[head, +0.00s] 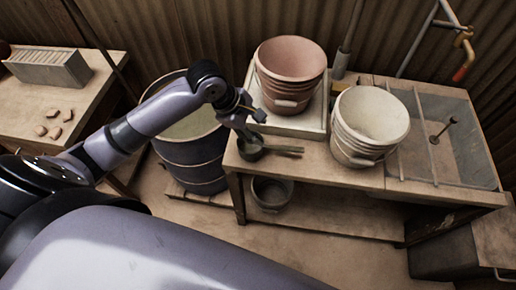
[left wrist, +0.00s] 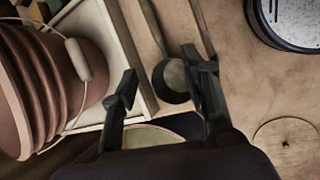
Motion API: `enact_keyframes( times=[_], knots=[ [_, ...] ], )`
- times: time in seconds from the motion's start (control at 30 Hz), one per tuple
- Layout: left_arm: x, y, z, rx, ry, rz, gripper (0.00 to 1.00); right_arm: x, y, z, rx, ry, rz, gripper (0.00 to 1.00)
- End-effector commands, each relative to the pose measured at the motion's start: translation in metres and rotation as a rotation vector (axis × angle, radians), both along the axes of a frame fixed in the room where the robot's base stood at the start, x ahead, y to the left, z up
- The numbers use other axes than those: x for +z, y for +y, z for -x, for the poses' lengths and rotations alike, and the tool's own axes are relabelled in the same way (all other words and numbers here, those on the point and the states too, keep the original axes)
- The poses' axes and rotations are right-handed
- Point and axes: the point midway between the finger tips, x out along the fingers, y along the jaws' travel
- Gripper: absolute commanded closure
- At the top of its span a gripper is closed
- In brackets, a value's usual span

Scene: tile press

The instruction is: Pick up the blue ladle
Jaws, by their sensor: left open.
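A dark grey-green ladle lies on the wooden table (head: 313,170) near its left front edge; it does not look blue. Its round bowl (head: 251,150) is at the left and its handle (head: 287,149) points right. My left gripper (head: 252,128) is open and empty, just above the bowl. In the left wrist view the open fingers (left wrist: 160,72) stand on either side of the bowl (left wrist: 170,84), and the right finger partly covers it. I cannot tell whether they touch it. My right gripper is not in view.
A pink bucket (head: 288,65) on a white tray (head: 300,122) stands just behind the ladle. A white bucket (head: 368,120) stands to its right. A barrel (head: 190,158) stands left of the table. A pot (head: 271,191) sits on the lower shelf.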

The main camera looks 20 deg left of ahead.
Motion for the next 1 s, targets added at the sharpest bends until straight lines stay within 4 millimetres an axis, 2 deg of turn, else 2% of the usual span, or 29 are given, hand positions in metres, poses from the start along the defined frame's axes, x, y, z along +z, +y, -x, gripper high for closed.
enact_keyframes(
  times=[0.1,0.27,0.37,0.8,1.0],
  knots=[
    [0.017,0.005,0.001,0.107,0.052,0.032,0.58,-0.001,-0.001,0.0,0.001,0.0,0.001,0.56],
    [0.021,0.005,0.002,0.17,0.087,0.054,0.58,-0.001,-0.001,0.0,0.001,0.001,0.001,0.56],
    [0.009,0.0,-0.002,0.175,0.093,0.056,0.58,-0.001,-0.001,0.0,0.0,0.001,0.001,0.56],
    [-0.073,-0.027,-0.028,0.173,0.089,0.054,0.58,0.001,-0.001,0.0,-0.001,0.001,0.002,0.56],
    [-0.087,-0.032,-0.032,0.172,0.087,0.055,0.58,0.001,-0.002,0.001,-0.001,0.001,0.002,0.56]
  ],
)
